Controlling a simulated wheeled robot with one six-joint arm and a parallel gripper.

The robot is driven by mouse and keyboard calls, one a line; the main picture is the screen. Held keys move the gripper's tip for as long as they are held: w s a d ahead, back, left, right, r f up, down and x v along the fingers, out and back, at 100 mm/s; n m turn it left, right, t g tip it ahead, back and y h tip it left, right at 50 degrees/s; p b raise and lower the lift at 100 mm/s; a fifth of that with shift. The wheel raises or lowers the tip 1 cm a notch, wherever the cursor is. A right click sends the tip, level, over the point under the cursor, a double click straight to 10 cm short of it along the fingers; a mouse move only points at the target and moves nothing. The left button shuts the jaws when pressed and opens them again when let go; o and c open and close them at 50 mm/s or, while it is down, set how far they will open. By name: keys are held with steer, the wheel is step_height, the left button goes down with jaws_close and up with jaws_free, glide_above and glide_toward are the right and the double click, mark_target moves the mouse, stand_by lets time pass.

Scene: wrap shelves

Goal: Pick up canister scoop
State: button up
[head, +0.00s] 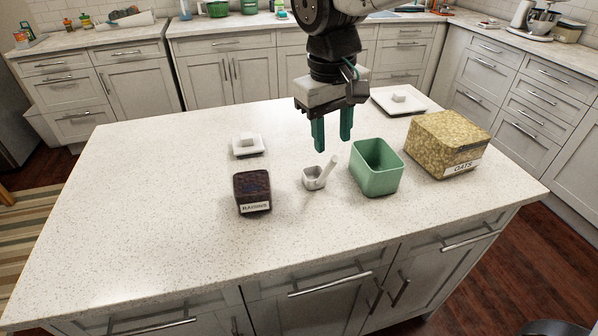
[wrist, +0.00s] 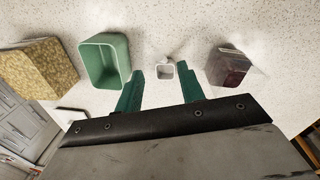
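The canister scoop (head: 315,178) is a small white cup with a short handle. It sits on the speckled white island top between the raisins canister and the empty green canister, its handle tilted up to the right. In the wrist view the scoop (wrist: 165,71) shows just beyond and between the fingertips. My gripper (head: 333,143) points down above the counter, its two green fingers apart and nothing between them. It also shows in the wrist view (wrist: 167,75). In the head view the fingers appear above and slightly behind the scoop, not touching it.
The green open canister (head: 376,168) stands close to the scoop's right. The oats canister (head: 447,144) is further right, the raisins canister (head: 252,192) on the left. White lids (head: 248,146) (head: 399,102) lie on the counter. The island's left and front areas are clear.

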mark_target(332, 164)
steer(key=f, duration=0.7)
steer(key=shift+w+d+f, duration=0.2)
steer(key=shift+w, duration=0.05)
jaws_close()
